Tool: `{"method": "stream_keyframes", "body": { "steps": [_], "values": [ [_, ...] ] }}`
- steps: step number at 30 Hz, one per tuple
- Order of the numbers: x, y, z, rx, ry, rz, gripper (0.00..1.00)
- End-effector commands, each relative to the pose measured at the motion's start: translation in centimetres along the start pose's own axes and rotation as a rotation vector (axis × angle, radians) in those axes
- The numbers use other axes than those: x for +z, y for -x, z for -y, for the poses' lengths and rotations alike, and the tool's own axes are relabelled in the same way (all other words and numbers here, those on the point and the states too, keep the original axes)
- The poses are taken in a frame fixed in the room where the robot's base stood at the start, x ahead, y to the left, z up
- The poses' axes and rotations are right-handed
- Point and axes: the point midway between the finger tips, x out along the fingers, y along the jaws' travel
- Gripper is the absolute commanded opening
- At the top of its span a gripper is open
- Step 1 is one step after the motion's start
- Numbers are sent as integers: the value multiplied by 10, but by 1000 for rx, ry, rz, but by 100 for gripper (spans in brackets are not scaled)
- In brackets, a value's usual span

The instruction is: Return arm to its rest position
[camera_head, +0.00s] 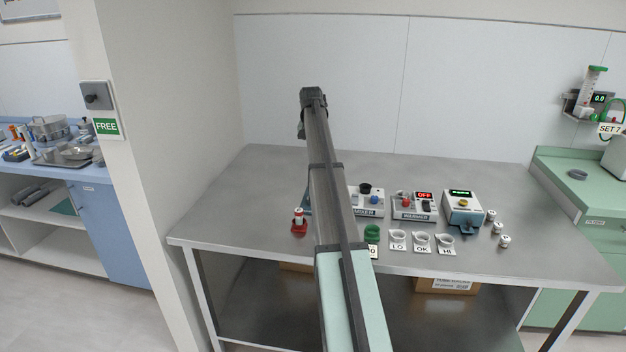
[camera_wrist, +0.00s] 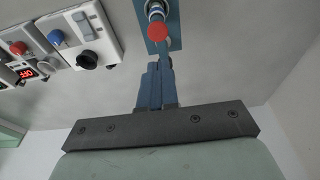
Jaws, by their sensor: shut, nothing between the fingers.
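My arm (camera_head: 335,200) reaches up and forward over the steel bench in the head view and hides part of it. My gripper does not show clearly there. In the wrist view my gripper (camera_wrist: 160,68) shows as two blue-grey fingers lying together, shut and empty. Beyond the fingertips is a blue fixture (camera_wrist: 174,43) with a metal ring and a red round top (camera_wrist: 158,32). The fingertips overlap the fixture in this view; I cannot tell the gap.
The steel bench (camera_head: 255,190) holds a mixer (camera_head: 374,211), a warmer (camera_head: 408,212) and a device with a green display (camera_head: 463,210). Labelled cups stand in front, small vials (camera_head: 504,241) at right. The bench's left part is clear.

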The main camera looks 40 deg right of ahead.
Motion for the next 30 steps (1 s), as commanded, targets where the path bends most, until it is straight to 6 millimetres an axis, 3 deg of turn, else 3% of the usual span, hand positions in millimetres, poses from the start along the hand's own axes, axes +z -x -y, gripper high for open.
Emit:
{"method": "stream_keyframes", "body": {
  "steps": [9,14,17,24,30],
  "values": [
    [2,-1,1,-1,5,1,0],
    [32,-18,20,-12,99,21,0],
    [73,-38,43,-29,233,47,0],
    [198,-91,103,-96,656,120,0],
    [285,-119,132,-155,953,163,0]
  ]
}}
